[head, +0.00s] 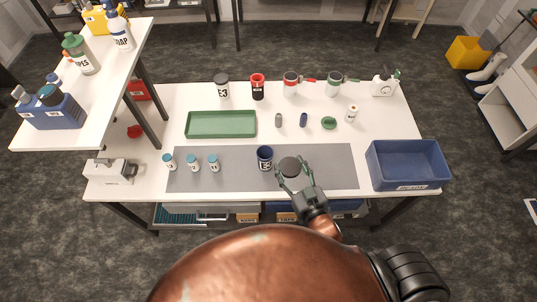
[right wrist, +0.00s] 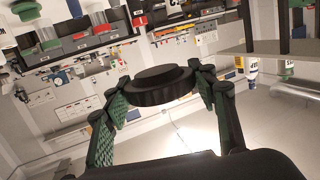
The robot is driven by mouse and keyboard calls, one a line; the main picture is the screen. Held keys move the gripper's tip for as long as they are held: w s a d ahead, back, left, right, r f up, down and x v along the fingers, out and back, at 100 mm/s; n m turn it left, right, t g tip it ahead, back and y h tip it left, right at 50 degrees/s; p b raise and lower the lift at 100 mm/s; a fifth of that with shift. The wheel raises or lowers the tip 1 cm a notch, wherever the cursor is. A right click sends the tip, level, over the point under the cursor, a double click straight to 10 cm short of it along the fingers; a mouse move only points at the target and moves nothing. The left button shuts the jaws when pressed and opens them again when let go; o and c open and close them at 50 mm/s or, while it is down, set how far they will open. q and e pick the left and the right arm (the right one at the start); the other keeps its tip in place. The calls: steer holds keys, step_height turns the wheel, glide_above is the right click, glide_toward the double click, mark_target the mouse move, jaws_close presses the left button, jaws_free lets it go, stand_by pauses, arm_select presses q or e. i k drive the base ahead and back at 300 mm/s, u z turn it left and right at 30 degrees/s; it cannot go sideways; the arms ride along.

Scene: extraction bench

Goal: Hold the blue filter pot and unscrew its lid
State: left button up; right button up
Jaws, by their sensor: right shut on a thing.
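The blue filter pot (head: 264,160) stands upright on the grey mat, and its top looks open, with no lid on it. My right gripper (head: 293,176) is shut on a dark round lid (head: 290,166), just right of the pot and apart from it. In the right wrist view the black lid (right wrist: 162,86), with a ridged edge, sits between the green finger pads of the right gripper (right wrist: 160,95). My left gripper is not in view, and nothing is seen holding the pot.
The grey mat (head: 330,177) has free room on its right. Several small blue-capped jars (head: 192,163) stand on its left. A green tray (head: 221,124) lies behind, and a blue bin (head: 405,166) stands at the right. Red, black and green-banded containers line the back.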

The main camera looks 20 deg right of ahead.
mark_target(264, 153)
steer(key=k, duration=0.5)
steer(key=u, duration=1.2)
steer(key=i, duration=0.85)
steer(key=z, duration=1.8)
